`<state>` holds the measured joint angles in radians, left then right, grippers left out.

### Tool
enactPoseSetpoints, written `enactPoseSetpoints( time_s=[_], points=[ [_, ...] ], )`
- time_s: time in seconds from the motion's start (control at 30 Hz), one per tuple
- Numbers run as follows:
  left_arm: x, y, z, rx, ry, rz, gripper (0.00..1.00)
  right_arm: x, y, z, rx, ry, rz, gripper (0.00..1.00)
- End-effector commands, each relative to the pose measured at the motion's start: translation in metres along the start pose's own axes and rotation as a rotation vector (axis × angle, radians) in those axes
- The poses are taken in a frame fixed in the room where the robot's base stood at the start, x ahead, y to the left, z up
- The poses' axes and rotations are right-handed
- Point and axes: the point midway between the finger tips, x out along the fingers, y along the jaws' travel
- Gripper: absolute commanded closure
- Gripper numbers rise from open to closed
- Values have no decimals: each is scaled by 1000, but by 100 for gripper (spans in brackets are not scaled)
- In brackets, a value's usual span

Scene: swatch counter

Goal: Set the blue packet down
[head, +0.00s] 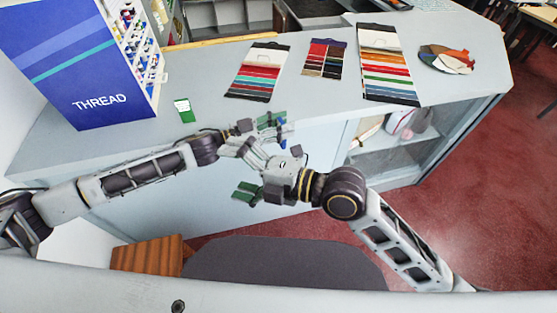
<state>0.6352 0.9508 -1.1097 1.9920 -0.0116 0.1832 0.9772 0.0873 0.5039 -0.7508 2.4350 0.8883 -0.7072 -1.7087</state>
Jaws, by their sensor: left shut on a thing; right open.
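The blue packet (283,130) shows as a small blue patch at the tips of my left gripper (272,126). That gripper is shut on it, in front of the colour cards near the counter's front edge. The fingers cover most of the packet, and I cannot tell whether it touches the counter (210,70). My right gripper (246,172) is open, just below and left of the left gripper in the picture. Its green-tipped finger shows in front of the counter's front face. The two grippers overlap closely in this view.
A blue THREAD display (95,75) stands at the left, with a small green packet (184,110) beside it. Colour cards (258,72), (325,58), (388,62) and a fan of swatches (446,60) lie farther back. Counter between the green packet and the cards is clear.

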Motion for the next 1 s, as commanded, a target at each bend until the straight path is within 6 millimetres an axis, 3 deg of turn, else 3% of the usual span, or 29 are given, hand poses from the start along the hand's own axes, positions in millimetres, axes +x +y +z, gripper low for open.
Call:
enactPoseSetpoints(
  time_s=[0.4,1.0],
  points=[
    [0,0,0,0,0,0,82,36,-15,-24,-101,-54,-51,0],
    [0,0,0,0,0,0,82,62,-33,-27,-208,-224,-155,0]
  ],
)
